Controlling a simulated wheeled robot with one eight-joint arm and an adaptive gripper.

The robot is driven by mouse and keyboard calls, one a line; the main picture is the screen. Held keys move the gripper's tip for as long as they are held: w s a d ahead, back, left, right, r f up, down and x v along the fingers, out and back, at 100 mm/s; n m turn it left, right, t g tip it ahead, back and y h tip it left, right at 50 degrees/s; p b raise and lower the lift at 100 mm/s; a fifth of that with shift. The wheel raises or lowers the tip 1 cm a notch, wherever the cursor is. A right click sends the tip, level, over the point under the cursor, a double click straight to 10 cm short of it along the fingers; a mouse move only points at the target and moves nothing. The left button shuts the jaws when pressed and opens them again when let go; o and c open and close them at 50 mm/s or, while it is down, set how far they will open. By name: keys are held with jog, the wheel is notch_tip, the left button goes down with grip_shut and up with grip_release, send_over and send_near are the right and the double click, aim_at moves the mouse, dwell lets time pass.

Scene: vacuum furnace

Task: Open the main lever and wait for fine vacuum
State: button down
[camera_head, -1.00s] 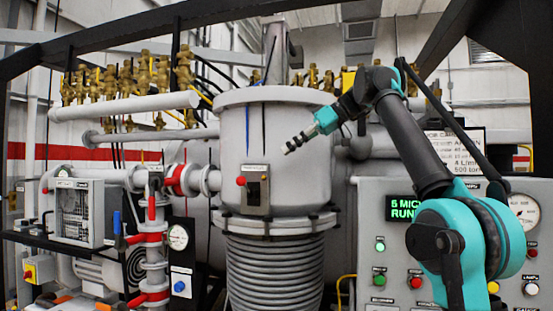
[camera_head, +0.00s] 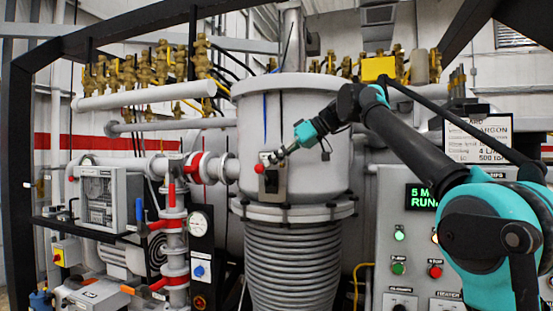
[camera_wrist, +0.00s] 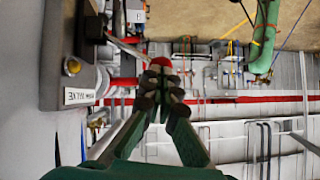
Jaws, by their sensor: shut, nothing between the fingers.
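The main lever is a dark switch box (camera_head: 271,183) on the front of the grey furnace chamber (camera_head: 310,130), with a red knob (camera_head: 260,168) at its upper left. In the wrist view the red knob (camera_wrist: 161,62) shows just beyond my fingertips, beside a grey box with a label that seems to read "MAIN VALVE" (camera_wrist: 84,97). My gripper (camera_head: 275,157) is shut and empty, close to the knob on its right side. I cannot tell whether it touches the knob. A green display (camera_head: 421,196) reads "5 M…" and "RUN…", partly hidden by my arm.
A control panel (camera_head: 388,240) with lit buttons stands at the right. Pipes with red and blue handles (camera_head: 173,225) and a pressure gauge (camera_head: 198,223) are left of the chamber. Brass valves (camera_head: 130,72) line the pipe above. A dark frame bar crosses the top.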

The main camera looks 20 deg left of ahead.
dwell(0.3)
jog(key=shift+s+f+t, duration=0.25)
jog(key=shift+f+t, duration=0.05)
jog(key=shift+s+f+n, duration=0.15)
jog(key=shift+n, duration=0.15)
notch_tip(320, 180, down, 8)
jog(key=s+n+t, duration=0.2)
jog(key=n+t, duration=0.3)
jog(key=t, duration=0.1)
jog(key=shift+f+t, duration=0.15)
jog(key=shift+t, duration=0.15)
jog(key=shift+a, duration=0.1)
jog(key=shift+r, duration=0.8)
